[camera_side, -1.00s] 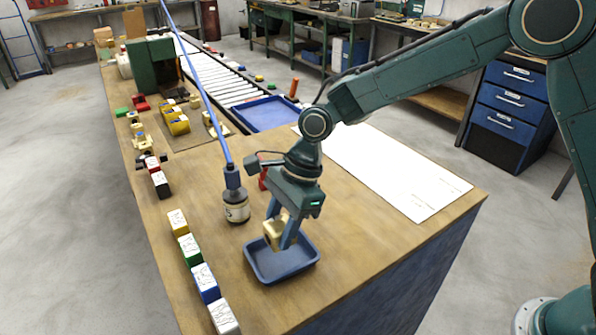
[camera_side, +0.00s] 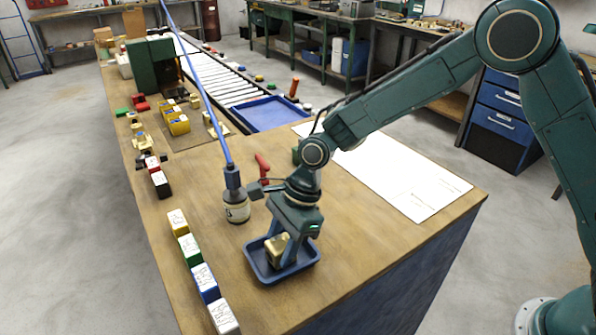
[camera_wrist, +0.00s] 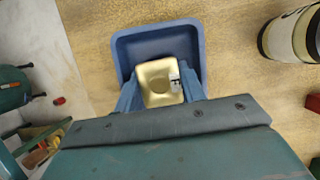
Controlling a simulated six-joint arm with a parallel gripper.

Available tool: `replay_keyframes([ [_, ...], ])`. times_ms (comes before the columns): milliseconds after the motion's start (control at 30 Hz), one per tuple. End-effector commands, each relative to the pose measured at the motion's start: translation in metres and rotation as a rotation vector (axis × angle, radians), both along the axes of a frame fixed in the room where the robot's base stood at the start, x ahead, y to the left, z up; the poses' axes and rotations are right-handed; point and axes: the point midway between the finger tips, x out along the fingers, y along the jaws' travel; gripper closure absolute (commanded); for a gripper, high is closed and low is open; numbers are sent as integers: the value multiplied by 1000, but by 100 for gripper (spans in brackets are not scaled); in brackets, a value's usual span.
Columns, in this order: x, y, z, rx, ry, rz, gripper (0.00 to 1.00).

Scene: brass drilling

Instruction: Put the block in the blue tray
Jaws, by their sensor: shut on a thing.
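The brass block (camera_side: 277,249) is gold-coloured and sits between the two fingers of my gripper (camera_side: 281,248), which is shut on it. The block is inside the outline of the blue tray (camera_side: 262,278), low between its walls; I cannot tell if it touches the floor of the tray. In the wrist view the block (camera_wrist: 159,83) shows a round recess on its top face and a small pale mark at its right. The fingers (camera_wrist: 161,92) stand on either side of it, with the tray's far wall (camera_wrist: 155,30) beyond.
A row of coloured labelled blocks (camera_side: 205,283) lines the left bench edge. A white sheet (camera_side: 400,180) covers the right side.

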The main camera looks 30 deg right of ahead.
Motion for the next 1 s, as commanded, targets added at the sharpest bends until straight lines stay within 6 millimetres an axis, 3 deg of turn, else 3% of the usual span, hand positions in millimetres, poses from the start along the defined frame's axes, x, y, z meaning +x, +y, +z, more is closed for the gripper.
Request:
replay_keyframes([
  [300,1,0,-2,2,-2,0,100],
  [333,0,0,-3,0,0,0,54],
  [367,0,0,-3,0,0,0,51],
  [767,0,0,0,0,-1,0,51],
  [1000,1,-7,18,1,-3,-1,51],
])
